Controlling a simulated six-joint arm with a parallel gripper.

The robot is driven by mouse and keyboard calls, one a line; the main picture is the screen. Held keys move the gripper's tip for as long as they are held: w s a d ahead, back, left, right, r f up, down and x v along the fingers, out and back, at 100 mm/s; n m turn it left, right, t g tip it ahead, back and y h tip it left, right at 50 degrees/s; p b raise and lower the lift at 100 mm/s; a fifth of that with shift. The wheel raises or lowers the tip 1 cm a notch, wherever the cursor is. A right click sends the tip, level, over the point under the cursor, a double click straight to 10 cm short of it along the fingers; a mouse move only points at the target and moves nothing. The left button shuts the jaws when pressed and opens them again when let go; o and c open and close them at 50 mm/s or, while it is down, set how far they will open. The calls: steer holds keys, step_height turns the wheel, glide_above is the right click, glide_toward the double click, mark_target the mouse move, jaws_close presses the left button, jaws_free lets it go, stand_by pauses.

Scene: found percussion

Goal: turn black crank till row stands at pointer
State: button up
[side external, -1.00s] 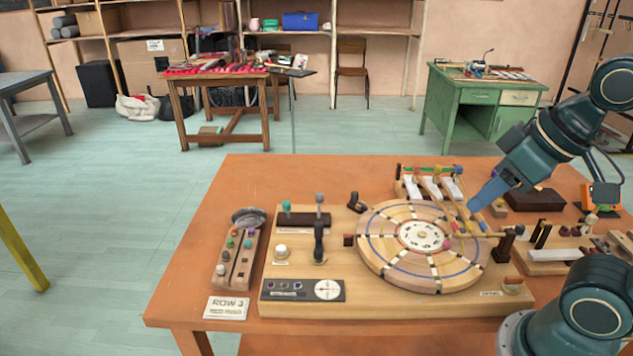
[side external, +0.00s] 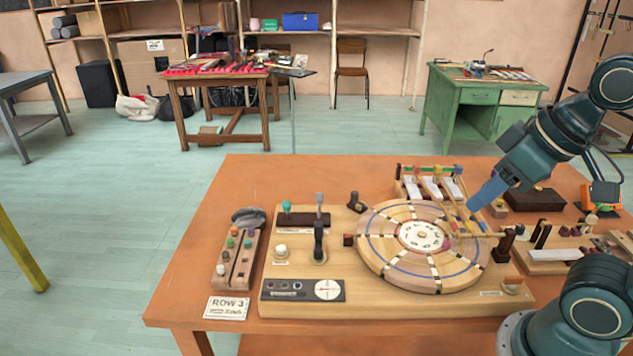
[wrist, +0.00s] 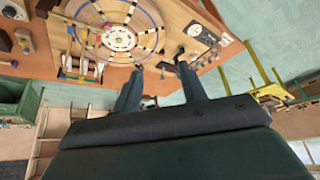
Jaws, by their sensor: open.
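The black crank (side external: 319,243) stands upright on the left part of the wooden board, left of the round disc. The pale wooden disc (side external: 380,262) carries a blue ring, dark-dashed spokes and a marked hub; it also shows in the wrist view (wrist: 150,40). A small dark block (side external: 348,240) sits at the disc's left edge; I cannot tell whether it is the pointer. A card (side external: 227,308) reads "ROW 3". My gripper (side external: 472,207) is above the disc's far right edge, well apart from the crank. In the wrist view its fingers (wrist: 158,85) are spread, with nothing between them.
Coloured-ended bars (side external: 430,187) stand behind the disc. A slotted peg rack (side external: 240,260) lies left of the board. A dark post (side external: 503,245) with a thin rod is at the disc's right. A panel with a white dial (side external: 328,290) is at the board's front left.

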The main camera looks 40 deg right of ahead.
steer(key=w+r+m+g, duration=0.1)
steer(key=w+r+m, duration=0.1)
steer(key=w, duration=0.5)
steer(key=m+g, duration=0.5)
glide_above(318, 223)
step_height(318, 223, down, 12)
steer(key=shift+r, duration=0.2)
steer(key=shift+f, duration=0.15)
step_height(318, 223, down, 14)
steer(key=shift+s+r, duration=0.1)
steer(key=shift+r, duration=0.15)
jaws_close()
